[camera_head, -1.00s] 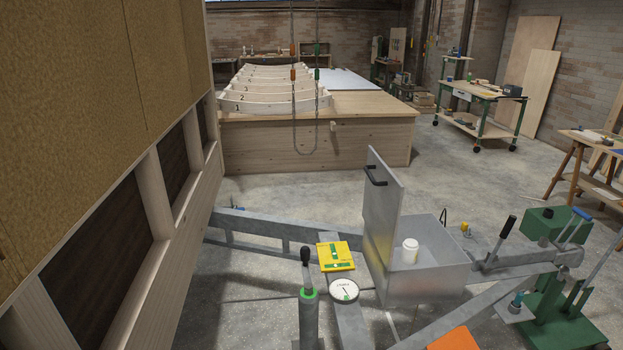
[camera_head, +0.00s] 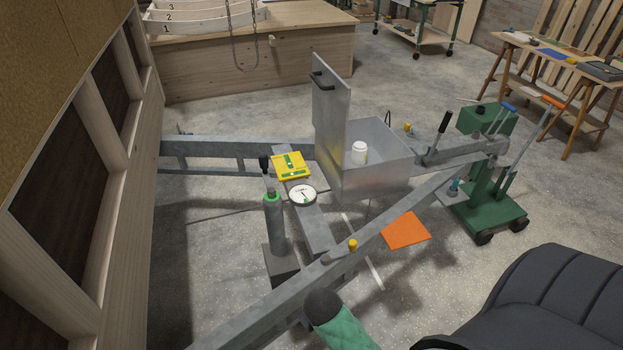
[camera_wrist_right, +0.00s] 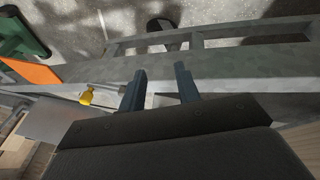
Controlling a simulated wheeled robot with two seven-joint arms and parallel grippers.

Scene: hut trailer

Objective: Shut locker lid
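The grey metal locker (camera_head: 372,178) sits on the trailer frame in the head view. Its lid (camera_head: 331,112) stands open and upright on the locker's left side, with a dark handle (camera_head: 322,80) near its top edge. A white jar (camera_head: 359,152) is inside the locker. My right gripper (camera_wrist_right: 160,70) shows in the right wrist view with its two dark fingers apart and nothing between them. A grey trailer beam (camera_wrist_right: 225,70) is beyond the fingers; I see no contact with the lid. My left gripper is in neither view.
A yellow level (camera_head: 291,166), a round dial (camera_head: 303,195) and a jack post with a black knob (camera_head: 274,222) are left of the locker. An orange plate (camera_head: 405,230) is in front. A lever (camera_head: 438,137) and green jack stand (camera_head: 488,205) are at right.

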